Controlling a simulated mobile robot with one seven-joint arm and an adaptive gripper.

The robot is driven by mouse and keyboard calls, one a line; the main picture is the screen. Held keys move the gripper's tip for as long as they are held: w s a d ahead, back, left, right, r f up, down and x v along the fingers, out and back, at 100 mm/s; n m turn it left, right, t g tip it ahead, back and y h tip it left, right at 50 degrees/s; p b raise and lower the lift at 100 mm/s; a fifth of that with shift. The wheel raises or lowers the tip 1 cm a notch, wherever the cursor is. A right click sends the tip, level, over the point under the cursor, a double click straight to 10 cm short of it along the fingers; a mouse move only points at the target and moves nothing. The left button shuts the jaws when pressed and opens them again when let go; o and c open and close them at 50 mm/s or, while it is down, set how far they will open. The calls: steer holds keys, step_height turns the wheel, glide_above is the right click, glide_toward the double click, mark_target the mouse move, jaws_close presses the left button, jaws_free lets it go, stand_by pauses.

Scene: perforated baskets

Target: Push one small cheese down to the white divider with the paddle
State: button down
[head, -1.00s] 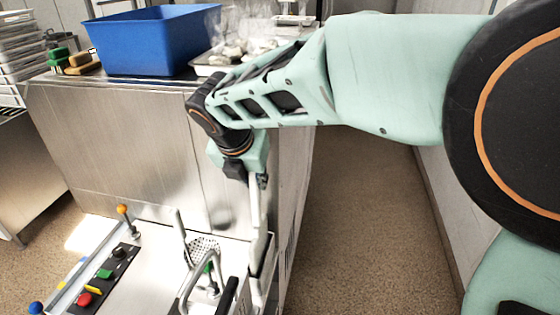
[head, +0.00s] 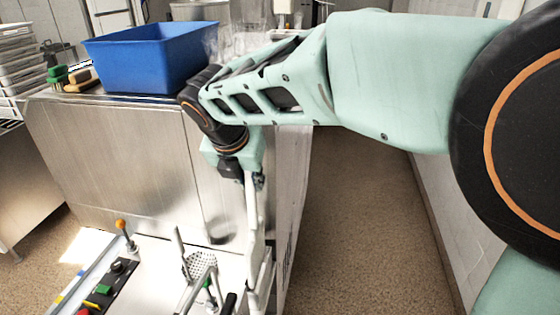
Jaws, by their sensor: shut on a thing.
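My gripper (head: 252,181) points down over the right end of the steel machine, beyond a pale worktop. It is shut on a long white piece, apparently the paddle (head: 253,222), which hangs nearly upright below it. The paddle's lower end runs down among white and metal parts, and I cannot tell what it touches. A perforated metal basket (head: 198,266) is just left of the paddle, partly behind a bent metal handle. I cannot make out any small cheese or the white divider in this view.
A blue tub (head: 150,58) stands on the steel machine (head: 120,150). A black control panel (head: 108,285) with coloured buttons and an orange-knobbed lever (head: 121,226) are at lower left. Upright metal rods stand around the basket. Open floor (head: 350,210) lies to the right.

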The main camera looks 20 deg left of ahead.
steer(key=shift+r+p, duration=1.45)
steer(key=shift+r, duration=0.1)
steer(key=shift+d+f, duration=0.1)
